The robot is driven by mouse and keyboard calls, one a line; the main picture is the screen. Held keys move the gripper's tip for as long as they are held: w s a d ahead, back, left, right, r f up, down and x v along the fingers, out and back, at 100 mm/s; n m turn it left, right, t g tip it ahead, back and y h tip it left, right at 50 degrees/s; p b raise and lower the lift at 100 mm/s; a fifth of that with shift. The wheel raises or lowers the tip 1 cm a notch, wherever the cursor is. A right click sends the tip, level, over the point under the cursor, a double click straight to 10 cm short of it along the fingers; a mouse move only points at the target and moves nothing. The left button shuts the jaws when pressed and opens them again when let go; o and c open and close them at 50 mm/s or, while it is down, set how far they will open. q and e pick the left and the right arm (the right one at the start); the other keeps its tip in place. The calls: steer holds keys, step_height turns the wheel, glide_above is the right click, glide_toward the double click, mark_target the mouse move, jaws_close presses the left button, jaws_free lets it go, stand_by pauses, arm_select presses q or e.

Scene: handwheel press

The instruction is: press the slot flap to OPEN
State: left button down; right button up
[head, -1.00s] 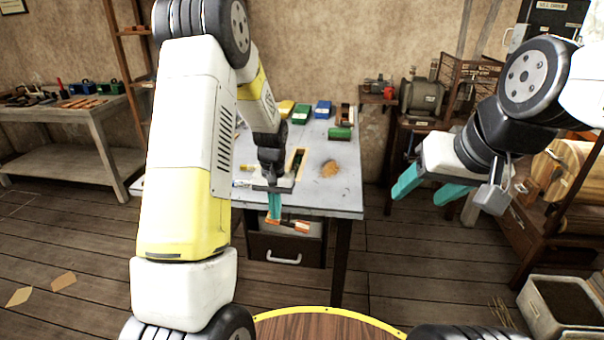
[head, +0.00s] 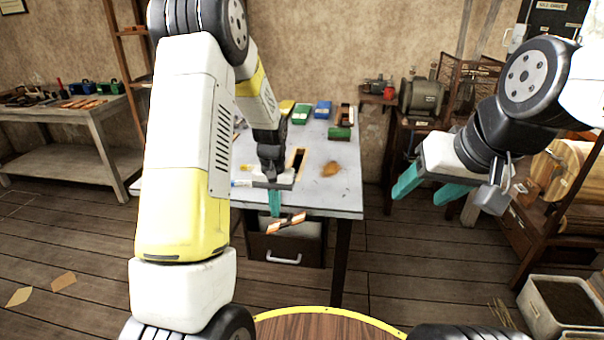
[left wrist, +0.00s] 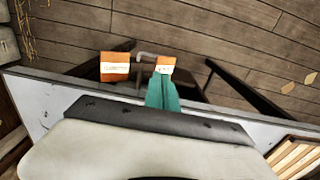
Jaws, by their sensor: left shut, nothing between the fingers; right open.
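The slot flap (head: 288,223) is a tilting bar with orange and white ends, just below the table's front edge. In the head view its left end is low and its right end is high. In the left wrist view one orange plate (left wrist: 114,68) stands clear, and the other (left wrist: 165,65) is at my fingertips. Their lettering is too small to read. My left gripper (head: 275,212) is shut and empty, with teal fingers pointing down at the flap's left end. Contact appears likely but is not certain. My right gripper (head: 428,192) is open and empty, right of the table.
A box (head: 565,308) stands on the floor at lower right.

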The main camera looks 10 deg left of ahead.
arm_select(q)
steer(key=shift+r, duration=0.65)
steer(key=shift+r, duration=2)
steer(key=s+r+t, duration=0.2)
steer(key=s+r, duration=0.3)
steer(key=r, duration=0.5)
steer(key=s+r+t, duration=0.1)
steer(key=s+r, duration=0.2)
steer(key=s, duration=0.3)
steer(key=s+d+r+t+h, duration=0.1)
steer(key=s+r, duration=0.2)
steer(key=s, duration=0.4)
steer(key=s+d+r+t+h, duration=0.1)
steer(key=s+r+t, duration=0.1)
steer(key=s, duration=0.4)
steer(key=shift+s+r, duration=0.15)
steer(key=shift+r, duration=0.75)
steer(key=shift+d, duration=0.1)
